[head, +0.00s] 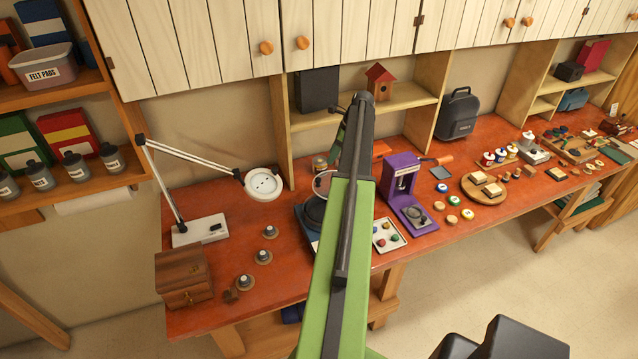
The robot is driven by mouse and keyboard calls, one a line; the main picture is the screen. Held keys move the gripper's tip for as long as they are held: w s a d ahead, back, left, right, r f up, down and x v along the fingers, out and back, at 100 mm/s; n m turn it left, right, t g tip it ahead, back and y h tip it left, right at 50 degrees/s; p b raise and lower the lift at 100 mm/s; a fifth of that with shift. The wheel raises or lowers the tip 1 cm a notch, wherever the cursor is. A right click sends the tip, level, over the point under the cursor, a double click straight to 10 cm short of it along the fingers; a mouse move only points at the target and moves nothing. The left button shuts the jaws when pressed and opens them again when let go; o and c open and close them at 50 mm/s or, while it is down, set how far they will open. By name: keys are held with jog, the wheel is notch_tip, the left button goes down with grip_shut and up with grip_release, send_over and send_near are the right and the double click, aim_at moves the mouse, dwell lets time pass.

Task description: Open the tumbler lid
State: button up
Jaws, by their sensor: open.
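What looks like the tumbler (314,212) stands on the red workbench, left of my green arm. It has a dark rounded body on a blue base (303,234), and my arm covers its right part. A round, thin-rimmed disc (322,182) shows just above the dark body, partly behind my arm. I cannot tell whether this disc is the lid or how the lid sits. My arm rises through the middle of the picture to a dark joint above the bench.
A white magnifier lamp (264,184) and a wooden box (184,278) stand to the left. Several small knobbed discs (263,257) lie in front. A purple press (404,188) and a white tray (388,235) stand right of the arm. Shelves and cabinets (370,30) hang above.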

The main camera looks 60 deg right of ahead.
aim_at(318, 179)
jog(key=b+x, duration=1)
jog(key=x, duration=0.2)
jog(key=shift+s+f, duration=0.15)
jog(key=shift+f, duration=0.15)
jog(key=shift+w+f+b, duration=0.3)
jog(key=shift+f+b, duration=0.1)
jog(key=shift+a+r, duration=0.1)
jog(key=shift+c, duration=0.3)
grip_shut()
